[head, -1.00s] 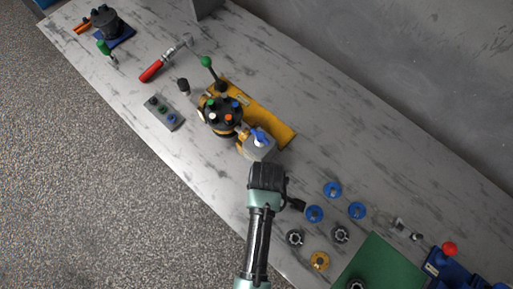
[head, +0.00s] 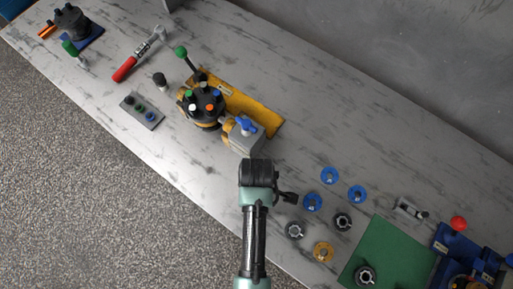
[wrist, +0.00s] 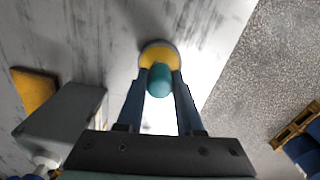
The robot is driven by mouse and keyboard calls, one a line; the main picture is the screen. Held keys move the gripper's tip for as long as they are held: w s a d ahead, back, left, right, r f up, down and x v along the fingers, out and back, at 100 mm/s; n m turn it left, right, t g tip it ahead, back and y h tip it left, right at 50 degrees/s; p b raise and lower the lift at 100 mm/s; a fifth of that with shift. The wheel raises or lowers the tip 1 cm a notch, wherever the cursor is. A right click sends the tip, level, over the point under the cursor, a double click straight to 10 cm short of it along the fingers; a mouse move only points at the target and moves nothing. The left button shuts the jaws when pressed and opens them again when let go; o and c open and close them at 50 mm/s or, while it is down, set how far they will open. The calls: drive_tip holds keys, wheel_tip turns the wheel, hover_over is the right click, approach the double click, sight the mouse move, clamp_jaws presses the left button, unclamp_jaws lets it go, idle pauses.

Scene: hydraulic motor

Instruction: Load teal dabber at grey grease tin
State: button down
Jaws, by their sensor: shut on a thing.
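My gripper (wrist: 160,95) is shut on the teal dabber (wrist: 159,80), whose rounded teal body shows between the fingertips in the wrist view. Just beyond it is a round grey-rimmed thing with yellow inside, which looks like the grey grease tin (wrist: 144,47) holding grease. The dabber overlaps the tin's near part in this view; I cannot tell whether it touches the grease. In the head view my gripper's housing (head: 257,172) hides its fingers, the dabber and the tin.
The grey block with a blue lever (head: 246,139) stands close by my gripper, at left in the wrist view (wrist: 62,115). Behind it is the yellow-based motor (head: 204,106). Blue rings (head: 313,202) and a green mat (head: 385,255) lie to the right. The bench's front edge is near.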

drive_tip(key=shift+f+b, duration=0.35)
drive_tip(key=shift+f, duration=0.2)
idle(0.8)
drive_tip(key=shift+s+f, duration=0.1)
idle(1.4)
drive_tip(key=shift+p, duration=0.35)
wheel_tip(320, 180, up, 7)
drive_tip(key=p, duration=0.7)
drive_tip(key=shift+p, duration=0.3)
drive_tip(key=shift+w, duration=0.2)
drive_tip(key=w+r+m+b, duration=0.5)
drive_tip(key=w+m+b, duration=0.2)
drive_tip(key=m, duration=0.5)
drive_tip(key=shift+r+m+b, duration=0.3)
drive_tip(key=shift+r+b, duration=0.05)
drive_tip(key=shift+b, duration=0.3)
